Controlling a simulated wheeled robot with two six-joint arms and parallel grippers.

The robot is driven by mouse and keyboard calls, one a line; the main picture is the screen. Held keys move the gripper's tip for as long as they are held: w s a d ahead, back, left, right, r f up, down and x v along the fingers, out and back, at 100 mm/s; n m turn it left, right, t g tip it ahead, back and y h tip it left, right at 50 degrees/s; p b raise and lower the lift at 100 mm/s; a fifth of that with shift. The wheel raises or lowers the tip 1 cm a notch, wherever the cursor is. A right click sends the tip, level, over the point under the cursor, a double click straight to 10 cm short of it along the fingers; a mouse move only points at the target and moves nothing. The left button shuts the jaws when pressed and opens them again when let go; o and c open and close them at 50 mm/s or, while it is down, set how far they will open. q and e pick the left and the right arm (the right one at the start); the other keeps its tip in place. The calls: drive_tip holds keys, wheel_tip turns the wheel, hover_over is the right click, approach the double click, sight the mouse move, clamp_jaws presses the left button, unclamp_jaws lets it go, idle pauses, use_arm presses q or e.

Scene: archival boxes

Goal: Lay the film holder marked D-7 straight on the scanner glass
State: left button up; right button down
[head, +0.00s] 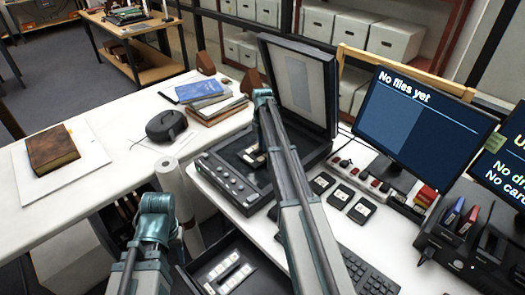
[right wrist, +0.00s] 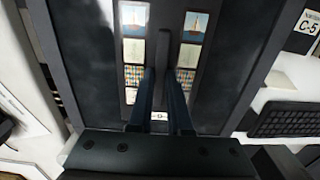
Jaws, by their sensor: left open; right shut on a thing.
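My right gripper (right wrist: 161,72) is shut on a film holder, a dark frame (right wrist: 220,100) with two strips of small pictures either side of the fingers. A small white label (right wrist: 158,116) sits between the fingers; it is mostly covered and I cannot read it fully. In the head view my right arm reaches over the scanner (head: 228,182), whose lid (head: 303,85) stands open. The arm hides much of the bed and the holder, so I cannot tell whether the holder touches the glass or lies straight. My left gripper (head: 157,203) is open and empty, left of the scanner.
Several small dark labelled pieces (head: 339,196) lie right of the scanner; one label reads C-5 (right wrist: 307,32). A keyboard (head: 370,272) and monitor (head: 415,125) stand at the right. A dark tray (head: 252,283) holding pale pieces is in front. The left table has clear room.

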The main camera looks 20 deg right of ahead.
use_arm(q)
drive_tip(key=shift+f, duration=0.55)
use_arm(e)
drive_tip(key=shift+f, duration=0.55)
drive_tip(key=shift+f, duration=0.1)
drive_tip(key=shift+f+b, duration=0.15)
drive_tip(key=shift+b, duration=0.15)
use_arm(q)
drive_tip(key=shift+f, duration=0.15)
use_arm(e)
drive_tip(key=c, duration=0.8)
unclamp_jaws()
drive_tip(key=shift+c, duration=0.2)
use_arm(q)
drive_tip(key=shift+r, duration=0.2)
use_arm(e)
drive_tip(key=shift+r, duration=0.25)
use_arm(q)
wheel_tip(320, 180, up, 12)
drive_tip(key=p, duration=1.2)
drive_tip(key=shift+p, duration=0.3)
use_arm(e)
wheel_tip(320, 180, up, 12)
drive_tip(key=shift+a, duration=0.1)
